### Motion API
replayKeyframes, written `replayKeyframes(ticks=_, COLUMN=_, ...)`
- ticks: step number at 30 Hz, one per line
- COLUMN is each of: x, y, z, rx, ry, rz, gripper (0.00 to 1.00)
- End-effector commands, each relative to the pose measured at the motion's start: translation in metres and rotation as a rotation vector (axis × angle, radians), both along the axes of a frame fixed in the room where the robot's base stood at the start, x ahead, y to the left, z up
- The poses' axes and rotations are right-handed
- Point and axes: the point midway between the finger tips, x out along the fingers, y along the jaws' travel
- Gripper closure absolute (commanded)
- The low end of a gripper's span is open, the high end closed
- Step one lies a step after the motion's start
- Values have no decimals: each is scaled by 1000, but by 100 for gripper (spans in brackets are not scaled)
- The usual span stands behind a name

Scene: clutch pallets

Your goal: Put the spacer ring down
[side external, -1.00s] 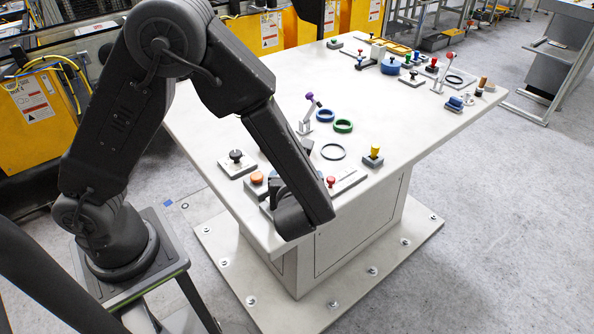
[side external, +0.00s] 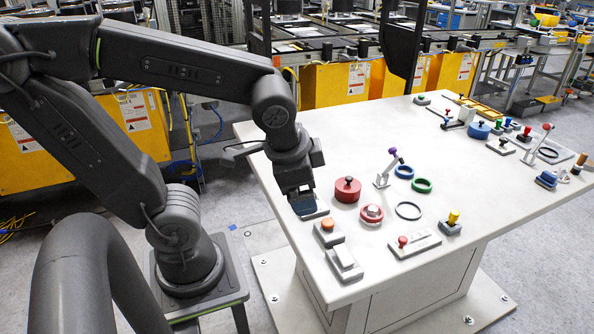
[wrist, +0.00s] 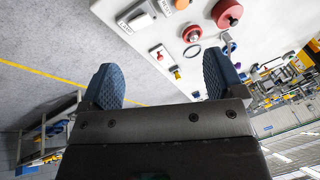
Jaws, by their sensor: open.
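Three rings lie flat on the white table (side external: 345,245): a blue ring (side external: 404,172), a green ring (side external: 422,186) and a thin black ring (side external: 408,211). I cannot tell which one is the spacer ring. The black ring also shows in the wrist view (wrist: 191,53). My gripper (side external: 308,207) is over the table's left edge, left of the rings and apart from them. In the wrist view my gripper (wrist: 160,82) has its two blue fingers wide apart, with nothing between them.
A red cylinder with a black knob (side external: 347,190), a red round button (side external: 371,213), an orange button box (side external: 328,232) and a white switch (side external: 344,262) stand near my gripper. A purple-tipped lever (side external: 385,172) stands beside the rings. More parts crowd the table's far end.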

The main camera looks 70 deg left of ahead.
Motion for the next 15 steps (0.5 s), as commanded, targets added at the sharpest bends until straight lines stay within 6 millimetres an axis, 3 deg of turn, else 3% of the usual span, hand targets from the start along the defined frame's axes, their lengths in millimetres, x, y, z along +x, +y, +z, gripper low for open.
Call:
replayKeyframes(ticks=6, x=-11, y=-8, z=29, rx=-233, ry=-176, rz=208, gripper=11)
replayKeyframes(ticks=8, x=-12, y=-9, z=32, rx=-258, ry=-193, rz=227, gripper=7)
replayKeyframes(ticks=15, x=-13, y=-10, z=33, rx=-275, ry=-200, rz=239, gripper=7)
